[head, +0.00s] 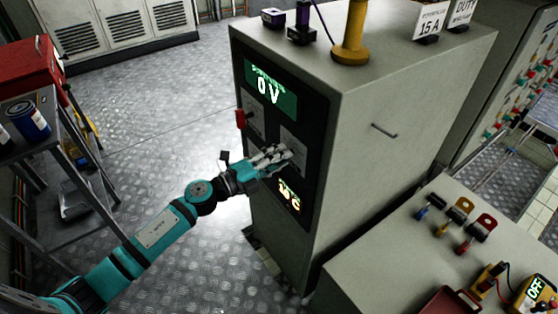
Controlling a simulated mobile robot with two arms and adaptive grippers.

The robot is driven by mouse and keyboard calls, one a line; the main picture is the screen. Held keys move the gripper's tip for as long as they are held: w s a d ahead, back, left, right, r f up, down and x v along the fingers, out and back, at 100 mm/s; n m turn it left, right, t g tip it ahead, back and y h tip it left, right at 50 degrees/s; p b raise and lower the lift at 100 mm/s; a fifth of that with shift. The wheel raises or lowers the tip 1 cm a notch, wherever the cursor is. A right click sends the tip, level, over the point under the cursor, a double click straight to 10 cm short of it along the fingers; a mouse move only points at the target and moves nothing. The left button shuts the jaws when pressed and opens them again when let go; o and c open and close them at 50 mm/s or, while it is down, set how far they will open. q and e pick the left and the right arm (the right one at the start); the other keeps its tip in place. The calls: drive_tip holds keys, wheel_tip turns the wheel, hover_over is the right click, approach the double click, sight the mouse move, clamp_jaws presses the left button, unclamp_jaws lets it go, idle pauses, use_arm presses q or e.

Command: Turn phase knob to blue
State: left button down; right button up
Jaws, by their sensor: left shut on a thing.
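The grey cabinet (400,130) has a black front panel (318,115) with a green display (270,90) reading 0 V. My left gripper (284,156) is at the lower plate (296,140) of this panel. Its fingers are shut on the phase knob there, which the fingers hide. I cannot see the knob's pointer or any blue mark. My right gripper is out of view.
A red handle (240,118) sticks out left of the panel, and a small lit display (289,196) is below my gripper. A yellow post (352,35) stands on top.

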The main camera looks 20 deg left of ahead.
use_arm(q)
drive_tip(key=m, duration=0.1)
drive_tip(key=m+b, duration=0.1)
drive_tip(key=m, duration=0.2)
drive_tip(key=shift+f+m+b, duration=0.25)
drive_tip(key=shift+m+b, duration=0.65)
drive_tip(key=shift+m, duration=1.1)
drive_tip(key=c, duration=0.9)
unclamp_jaws()
drive_tip(key=shift+r, duration=0.1)
drive_tip(key=shift+c, duration=0.2)
drive_tip(key=v, duration=1.2)
drive_tip(key=shift+a, duration=0.15)
